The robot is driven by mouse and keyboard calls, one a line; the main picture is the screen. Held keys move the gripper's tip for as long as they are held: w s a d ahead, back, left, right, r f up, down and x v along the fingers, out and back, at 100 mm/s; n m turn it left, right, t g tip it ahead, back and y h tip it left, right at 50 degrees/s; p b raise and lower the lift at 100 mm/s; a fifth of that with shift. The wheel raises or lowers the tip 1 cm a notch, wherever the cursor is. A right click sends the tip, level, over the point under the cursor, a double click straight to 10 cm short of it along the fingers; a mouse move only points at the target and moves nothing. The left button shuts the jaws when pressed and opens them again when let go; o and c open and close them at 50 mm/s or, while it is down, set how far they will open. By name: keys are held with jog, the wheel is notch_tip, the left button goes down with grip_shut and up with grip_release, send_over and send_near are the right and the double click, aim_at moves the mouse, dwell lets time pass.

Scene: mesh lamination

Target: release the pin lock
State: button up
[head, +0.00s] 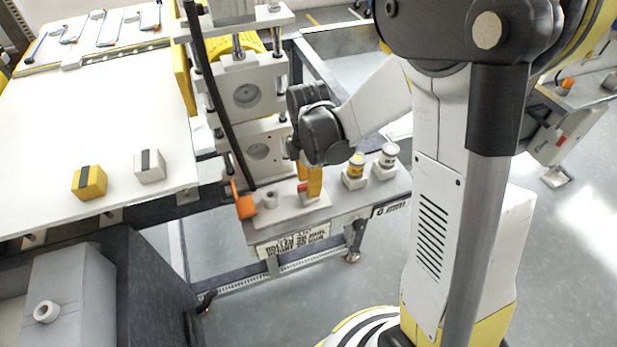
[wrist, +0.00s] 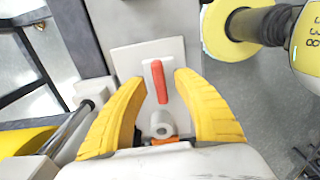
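The pin lock appears as a small red handle (wrist: 159,82) on a pale block on a flat plate. It also shows as a small red piece (head: 302,187) in the head view. A grey-white hollow cylinder (wrist: 163,124) stands beside it on the plate, also visible in the head view (head: 269,199). My gripper (wrist: 163,80) is open, with one yellow finger on each side of the red handle. Whether a finger touches it I cannot tell. In the head view one yellow finger (head: 315,182) shows beside the red piece; the other finger is hidden.
Yellow (head: 89,182) and white (head: 150,165) blocks lie on the white table (head: 95,120).

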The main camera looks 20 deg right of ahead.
notch_tip(320, 180, up, 12)
dwell(0.4)
jog(key=shift+s, duration=0.1)
